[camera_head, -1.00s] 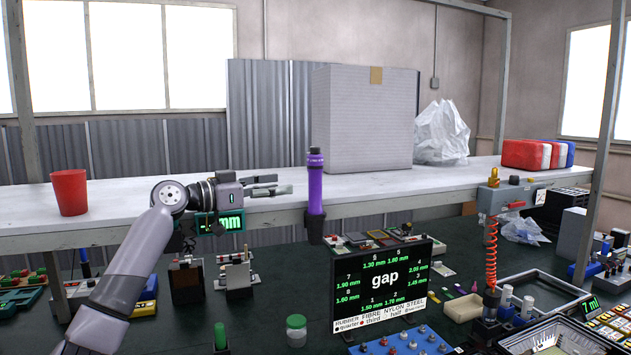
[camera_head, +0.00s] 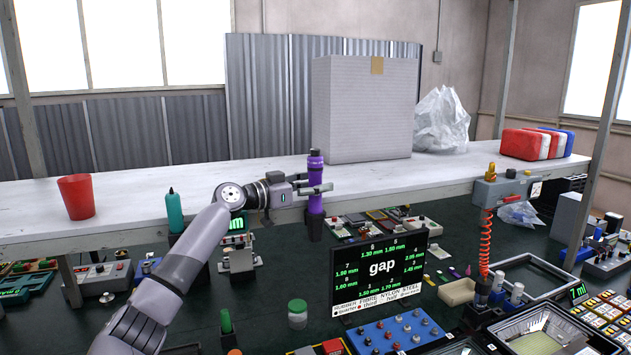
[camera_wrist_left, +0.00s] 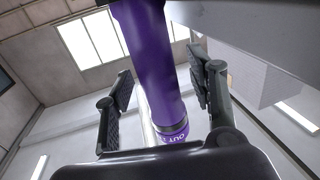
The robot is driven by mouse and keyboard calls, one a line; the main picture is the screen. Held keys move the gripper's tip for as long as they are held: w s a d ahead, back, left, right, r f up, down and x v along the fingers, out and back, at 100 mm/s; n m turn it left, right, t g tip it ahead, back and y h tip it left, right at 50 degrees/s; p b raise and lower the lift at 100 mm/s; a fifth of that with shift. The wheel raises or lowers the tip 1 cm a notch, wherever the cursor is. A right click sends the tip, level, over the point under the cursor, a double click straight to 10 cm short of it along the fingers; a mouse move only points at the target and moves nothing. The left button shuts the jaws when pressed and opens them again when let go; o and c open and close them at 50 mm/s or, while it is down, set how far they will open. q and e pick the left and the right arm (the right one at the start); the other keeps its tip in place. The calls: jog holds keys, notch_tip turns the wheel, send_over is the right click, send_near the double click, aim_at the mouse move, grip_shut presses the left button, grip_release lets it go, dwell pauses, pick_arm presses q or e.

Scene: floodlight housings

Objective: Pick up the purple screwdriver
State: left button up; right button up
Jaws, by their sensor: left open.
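The purple screwdriver (camera_head: 316,204) stands upright in a dark holder (camera_head: 315,230) in front of the white shelf, its purple and black top above the shelf's edge. My left gripper (camera_head: 322,189) has reached it from the left, with its fingers at the screwdriver's upper part. In the left wrist view the thick purple shaft (camera_wrist_left: 152,60) passes between the two spread fingers, and gaps show on both sides. The left gripper is open and holds nothing. The screwdriver's lower end is hidden in the holder. My right gripper is not in view.
A red cup (camera_head: 76,197) and a large grey box (camera_head: 364,110) stand on the shelf (camera_head: 130,205). A teal bottle (camera_head: 174,212) is close to my left arm. A "gap" display (camera_head: 380,270) stands just below and right of the holder. The bench around it is crowded.

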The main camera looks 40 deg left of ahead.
pick_arm(q)
jog(key=shift+w, duration=0.2)
jog(key=shift+s, duration=0.1)
jog(key=shift+c, duration=0.5)
jog(key=shift+c, duration=0.6)
grip_shut()
jog(key=shift+r, duration=0.1)
